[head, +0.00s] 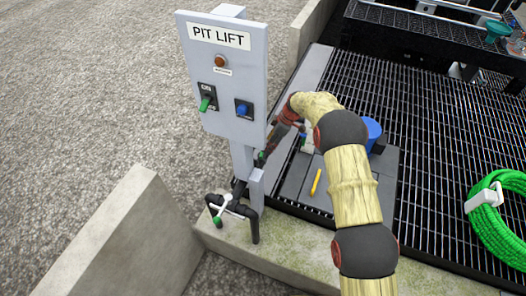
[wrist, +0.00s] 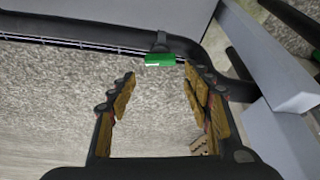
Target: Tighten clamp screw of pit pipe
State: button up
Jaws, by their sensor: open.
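My gripper (head: 270,147) reaches down-left behind the post of the PIT LIFT panel. In the wrist view its two fingers (wrist: 160,78) are spread apart with nothing between them. A small green tab on a short black stem (wrist: 160,60), which looks like the clamp screw, sits just beyond the fingertips, roughly centred between them. A green spot also shows beside the gripper in the head view (head: 261,156). The black pit pipe (head: 254,226) stands at the post's foot, with a white lever (head: 223,207) on it. Contact with the tab cannot be told.
The PIT LIFT panel (head: 221,75) with green and blue knobs stands close to my arm. A blue round object (head: 373,128) and a yellow bar (head: 316,182) are on grey plates at right. A green hose coil (head: 497,222) lies on the grating. Concrete walls (head: 130,235) flank the gravel.

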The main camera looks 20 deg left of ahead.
aim_at(262, 153)
jog(key=b+x, duration=0.1)
jog(key=x, duration=0.6)
jog(key=shift+f+b, duration=0.25)
jog(key=shift+b, duration=0.15)
jog(key=c, duration=0.8)
jog(key=shift+c, duration=0.4)
jog(key=shift+s+m, duration=0.1)
jog(key=shift+m, duration=0.2)
jog(key=m+t, duration=0.2)
jog(key=m, duration=0.3)
jog(key=shift+s+b, duration=0.15)
jog(key=shift+b, duration=0.25)
jog(key=m+p, duration=0.1)
jog(key=m, duration=0.1)
jog(key=m+t+h+p, duration=0.1)
jog(key=shift+a+r+m+t, duration=0.1)
jog(key=shift+m+t, duration=0.2)
jog(key=shift+m, duration=0.1)
jog(key=m+p, duration=0.2)
jog(key=shift+t+h+p, duration=0.3)
jog(key=shift+h, duration=0.1)
jog(key=shift+m, duration=0.3)
